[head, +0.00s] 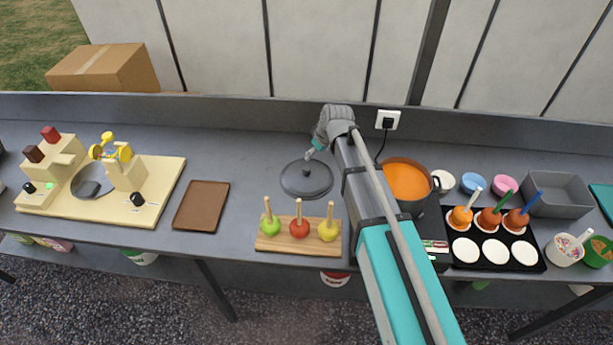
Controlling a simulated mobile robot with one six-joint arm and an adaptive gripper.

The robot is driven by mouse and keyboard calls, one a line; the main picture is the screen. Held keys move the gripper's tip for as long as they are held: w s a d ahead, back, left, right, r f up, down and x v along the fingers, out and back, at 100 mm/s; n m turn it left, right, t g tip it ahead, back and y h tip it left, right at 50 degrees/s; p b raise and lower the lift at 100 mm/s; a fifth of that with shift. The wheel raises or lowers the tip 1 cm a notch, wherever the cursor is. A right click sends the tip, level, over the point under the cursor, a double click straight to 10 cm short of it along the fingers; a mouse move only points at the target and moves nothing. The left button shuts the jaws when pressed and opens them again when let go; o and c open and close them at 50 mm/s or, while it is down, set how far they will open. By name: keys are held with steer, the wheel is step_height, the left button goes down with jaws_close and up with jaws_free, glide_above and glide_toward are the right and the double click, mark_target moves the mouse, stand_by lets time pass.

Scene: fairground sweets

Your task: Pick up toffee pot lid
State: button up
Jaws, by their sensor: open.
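The toffee pot lid (307,183) is a dark grey disc with a small dark knob in its middle. It lies flat on the grey counter, left of the toffee pot. My gripper (311,156) is open and empty, just above and beyond the lid's knob in the picture. I cannot tell how high it hangs over the lid. The toffee pot (406,181) is uncovered and holds orange toffee. It stands on a dark hob, partly hidden behind my arm.
A wooden stand (270,245) with three apples on sticks sits in front of the lid. A brown tray (201,206) lies to the left. A black tray (500,258) with dipped apples stands right of the pot. The counter between brown tray and lid is clear.

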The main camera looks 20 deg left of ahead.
mark_target(307, 168)
steer(key=shift+b+x, duration=3.6)
steer(key=shift+x, duration=0.45)
steer(key=shift+w, duration=0.1)
steer(key=shift+b+x, duration=2.4)
steer(key=shift+x, duration=0.2)
jaws_close()
